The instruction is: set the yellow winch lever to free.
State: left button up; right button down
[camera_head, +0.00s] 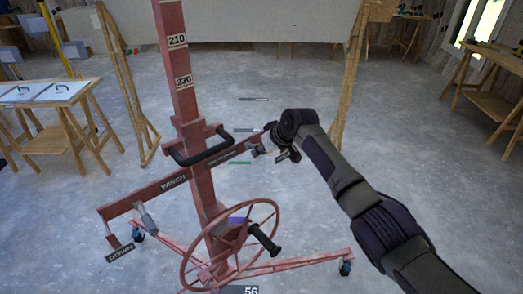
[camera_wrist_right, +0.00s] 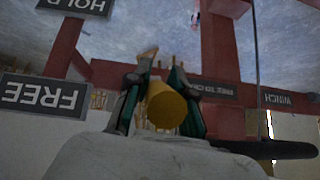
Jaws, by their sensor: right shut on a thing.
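The red panel lift (camera_head: 183,100) stands left of centre in the head view, with a WINCH label on its crossbar (camera_head: 172,184). My right gripper (camera_head: 283,153) is at the right end of this crossbar. In the right wrist view, which looks upside down, the fingers of my right gripper (camera_wrist_right: 157,98) are shut on the yellow winch lever (camera_wrist_right: 166,108), one on each side of its round end. A FREE sign (camera_wrist_right: 45,96) is to the left and a HOLD sign (camera_wrist_right: 76,5) at the upper left. The gripper hides the lever in the head view. My left gripper is not in view.
A red handwheel (camera_head: 187,262) with a black crank handle is low on the lift. A black handlebar (camera_head: 200,154) sticks out from the mast. A DOWN sign (camera_head: 120,252) is at lower left. Wooden tables stand at both sides; the floor between is mostly clear.

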jog(key=c, duration=1)
grip_release()
jog(key=shift+a, duration=0.1)
jog(key=shift+r, duration=0.1)
jog(key=v, duration=1.1)
jog(key=shift+s+d+r, duration=0.15)
jog(key=shift+d+r, duration=0.1)
jog(key=shift+d, duration=0.05)
